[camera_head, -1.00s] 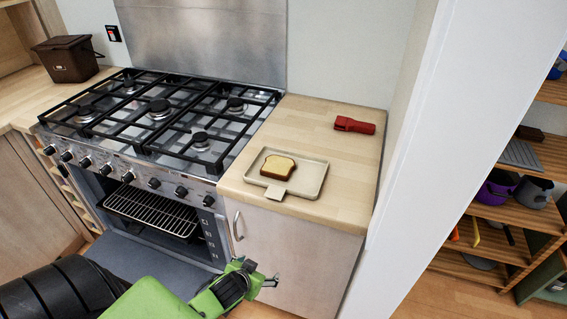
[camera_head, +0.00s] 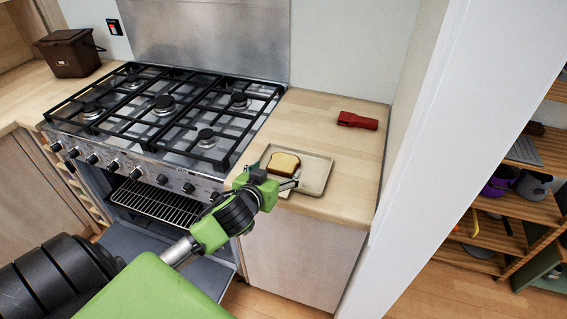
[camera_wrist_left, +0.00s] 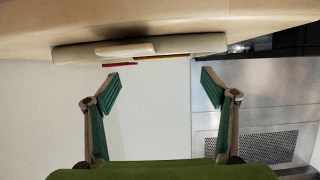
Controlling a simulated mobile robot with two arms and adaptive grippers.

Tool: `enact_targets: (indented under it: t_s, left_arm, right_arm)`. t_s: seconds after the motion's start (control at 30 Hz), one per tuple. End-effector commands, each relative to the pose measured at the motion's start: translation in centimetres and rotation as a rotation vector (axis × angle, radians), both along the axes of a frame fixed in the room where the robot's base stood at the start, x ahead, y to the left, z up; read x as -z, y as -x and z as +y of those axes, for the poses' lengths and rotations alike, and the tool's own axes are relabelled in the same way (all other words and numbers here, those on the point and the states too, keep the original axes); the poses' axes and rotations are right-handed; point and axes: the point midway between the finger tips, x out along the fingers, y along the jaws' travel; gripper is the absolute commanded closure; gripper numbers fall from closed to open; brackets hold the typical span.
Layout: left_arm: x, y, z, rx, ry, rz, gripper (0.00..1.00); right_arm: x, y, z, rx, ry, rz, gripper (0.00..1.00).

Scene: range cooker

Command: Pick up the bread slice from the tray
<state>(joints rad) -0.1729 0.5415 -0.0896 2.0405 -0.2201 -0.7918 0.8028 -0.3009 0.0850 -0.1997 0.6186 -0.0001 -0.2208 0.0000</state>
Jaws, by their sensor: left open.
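The bread slice (camera_head: 283,163), pale with a brown crust, lies on the beige tray (camera_head: 317,174) on the wooden counter right of the cooker. My left gripper (camera_head: 282,178) is at the tray's near side, close to the bread, and covers part of the tray's near-left edge. In the left wrist view the left gripper (camera_wrist_left: 160,77) is open with nothing between its fingers. That view appears upside down and shows the tray (camera_wrist_left: 80,53) edge-on, with a thin strip of the bread's crust (camera_wrist_left: 165,56). My right gripper is not in view.
A red object (camera_head: 357,121) lies behind the tray on the counter. The cooker (camera_head: 165,115) with raised black grates stands to the left. A white wall (camera_head: 425,150) edge closes off the right. The counter between tray and red object is clear.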

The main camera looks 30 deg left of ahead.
Motion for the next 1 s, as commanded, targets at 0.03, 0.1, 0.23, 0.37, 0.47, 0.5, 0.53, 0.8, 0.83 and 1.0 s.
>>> enact_targets:
  t_s: [0.03, 0.1, 0.23, 0.37, 0.47, 0.5, 0.53, 0.8, 0.83, 1.0]
  left_arm:
    - [0.2, -0.6, 0.2, -0.001, -0.002, 0.000, 0.23]
    - [0.3, -1.1, 0.3, 0.000, -0.001, -0.001, 0.23]
    - [0.6, -1.5, 0.4, 0.000, -0.001, 0.000, 0.23]
    - [1.0, -2.4, 0.8, -0.001, -0.001, 0.001, 0.23]
    - [1.7, -3.5, 1.2, -0.001, -0.003, 0.001, 0.23]
    - [1.9, -3.9, 1.4, -0.001, -0.002, 0.002, 0.23]
    - [2.1, -4.3, 1.4, -0.001, -0.003, 0.001, 0.23]
    - [3.0, -5.8, 1.7, 0.000, -0.001, 0.000, 0.23]
    - [3.0, -5.8, 1.7, 0.000, -0.001, 0.000, 0.23]
    - [3.0, -5.8, 1.7, 0.000, -0.001, 0.000, 0.26]
  right_arm:
    - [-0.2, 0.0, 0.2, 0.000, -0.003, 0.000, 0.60]
    - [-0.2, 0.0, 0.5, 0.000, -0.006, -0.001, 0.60]
    - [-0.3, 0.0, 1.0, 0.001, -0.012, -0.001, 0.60]
    - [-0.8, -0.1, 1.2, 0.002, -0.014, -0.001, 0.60]
    - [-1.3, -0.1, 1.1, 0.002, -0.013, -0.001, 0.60]
    - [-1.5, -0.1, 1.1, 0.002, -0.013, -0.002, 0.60]
    - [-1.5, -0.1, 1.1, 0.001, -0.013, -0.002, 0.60]
    - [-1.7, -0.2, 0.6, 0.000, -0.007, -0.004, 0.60]
    - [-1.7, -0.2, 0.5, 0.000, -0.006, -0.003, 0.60]
    - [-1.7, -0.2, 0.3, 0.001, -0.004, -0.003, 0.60]
